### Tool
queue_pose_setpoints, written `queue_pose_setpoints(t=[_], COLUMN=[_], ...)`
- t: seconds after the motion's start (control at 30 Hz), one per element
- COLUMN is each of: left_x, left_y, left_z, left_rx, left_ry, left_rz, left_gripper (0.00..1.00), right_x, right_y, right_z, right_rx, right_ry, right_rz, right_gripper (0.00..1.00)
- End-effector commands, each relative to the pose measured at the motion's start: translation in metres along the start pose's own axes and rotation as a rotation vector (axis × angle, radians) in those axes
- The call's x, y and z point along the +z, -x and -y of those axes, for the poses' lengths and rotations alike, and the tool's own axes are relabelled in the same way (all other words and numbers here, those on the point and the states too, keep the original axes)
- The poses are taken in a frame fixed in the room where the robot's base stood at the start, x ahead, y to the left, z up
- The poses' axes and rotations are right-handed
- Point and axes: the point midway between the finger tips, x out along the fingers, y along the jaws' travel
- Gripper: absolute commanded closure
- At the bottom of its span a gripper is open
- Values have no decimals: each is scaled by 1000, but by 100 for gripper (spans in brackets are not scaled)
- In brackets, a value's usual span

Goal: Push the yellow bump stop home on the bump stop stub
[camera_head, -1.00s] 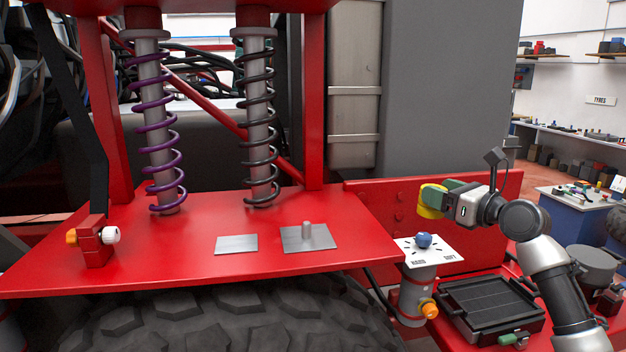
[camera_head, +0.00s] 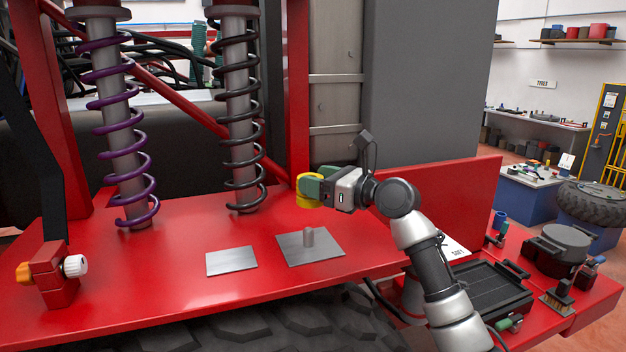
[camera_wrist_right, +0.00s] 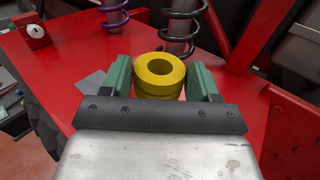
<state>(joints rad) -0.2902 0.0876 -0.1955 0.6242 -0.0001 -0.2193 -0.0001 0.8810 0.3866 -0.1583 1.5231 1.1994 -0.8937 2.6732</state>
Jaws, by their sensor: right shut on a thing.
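The yellow bump stop (camera_head: 304,203) is a thick ring with a central hole. My right gripper (camera_head: 311,190) is shut on it and holds it above the red platform, behind the stub in the head view. In the right wrist view the bump stop (camera_wrist_right: 159,74) sits between the two green fingers of my right gripper (camera_wrist_right: 160,80), its hole facing up. The bump stop stub (camera_head: 309,237) is a short grey peg upright on a square metal plate (camera_head: 325,252), bare and apart from the bump stop. The stub cannot be made out in the wrist view. My left gripper is not in view.
A purple coil spring (camera_head: 124,150) and a black coil spring (camera_head: 240,110) stand behind the plates. A flat bare plate (camera_head: 231,261) lies left of the stub plate. A red block with knobs (camera_head: 57,275) stands at the platform's left. The platform's front middle is clear.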

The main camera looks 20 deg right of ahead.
Motion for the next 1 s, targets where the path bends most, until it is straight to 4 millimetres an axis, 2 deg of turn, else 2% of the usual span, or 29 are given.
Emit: queue_pose_setpoints(t=[0.03, 0.17, 0.27, 0.37, 0.57, 0.8, 1.0], left_x=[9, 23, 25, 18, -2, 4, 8], left_y=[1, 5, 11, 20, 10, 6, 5], left_z=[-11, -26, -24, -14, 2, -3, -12], left_rx=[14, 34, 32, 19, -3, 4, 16], left_ry=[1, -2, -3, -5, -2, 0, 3], left_rz=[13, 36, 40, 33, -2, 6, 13], left_gripper=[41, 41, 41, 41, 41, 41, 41], right_x=[0, 1, 2, 4, -20, -40, -49], right_y=[0, 0, 0, 1, 1, 1, 1], right_z=[0, 0, -1, -1, 0, -1, 0], right_rx=[1, 1, 0, -3, -3, -3, -3], right_ry=[0, -1, -2, -2, -4, -4, -2], right_rz=[1, 0, -3, -8, -9, -7, -8], right_gripper=[67, 67, 67, 67, 67, 67, 67])
